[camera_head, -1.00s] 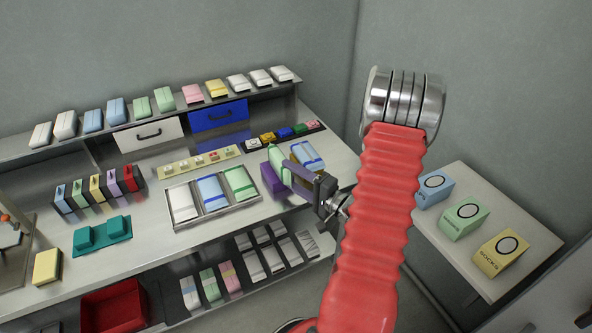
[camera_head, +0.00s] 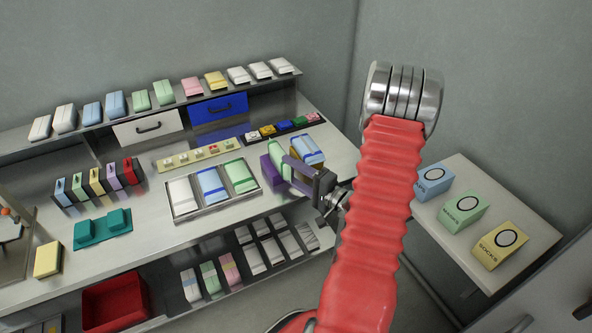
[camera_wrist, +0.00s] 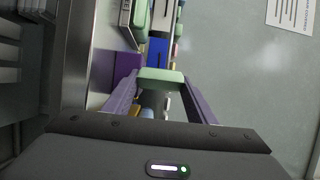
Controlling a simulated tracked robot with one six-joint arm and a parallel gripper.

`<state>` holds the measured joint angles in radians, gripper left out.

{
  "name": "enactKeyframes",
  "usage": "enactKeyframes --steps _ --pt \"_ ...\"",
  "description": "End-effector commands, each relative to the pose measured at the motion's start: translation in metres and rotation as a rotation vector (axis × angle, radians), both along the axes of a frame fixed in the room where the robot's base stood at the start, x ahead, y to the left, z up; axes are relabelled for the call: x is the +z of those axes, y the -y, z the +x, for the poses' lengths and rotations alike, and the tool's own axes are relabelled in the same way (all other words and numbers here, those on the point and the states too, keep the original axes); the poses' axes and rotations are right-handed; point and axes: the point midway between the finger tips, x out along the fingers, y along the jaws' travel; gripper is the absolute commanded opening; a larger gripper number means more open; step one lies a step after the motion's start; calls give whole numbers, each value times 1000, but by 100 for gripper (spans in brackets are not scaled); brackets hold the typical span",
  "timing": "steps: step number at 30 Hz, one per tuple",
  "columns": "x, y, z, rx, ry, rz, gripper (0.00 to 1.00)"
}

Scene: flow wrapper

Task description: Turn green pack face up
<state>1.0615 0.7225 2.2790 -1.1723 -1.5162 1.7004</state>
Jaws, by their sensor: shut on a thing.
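A tray (camera_head: 213,211) with white, blue and green packs lies to the left. A dark strip of small coloured items (camera_head: 262,141) lies further back.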

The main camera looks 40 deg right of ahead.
Motion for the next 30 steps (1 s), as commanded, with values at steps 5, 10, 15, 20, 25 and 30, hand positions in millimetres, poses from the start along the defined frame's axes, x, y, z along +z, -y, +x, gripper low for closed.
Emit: enactKeyframes --steps 5,10,15,20,25,30 --pt "-1 0 0 0 0 0 55" --pt "-1 0 0 0 0 0 67" --pt "-1 0 0 0 0 0 73" --pt "-1 0 0 0 0 0 73" --pt "-1 0 0 0 0 0 73" --pt "-1 -1 -3 0 0 0 73"
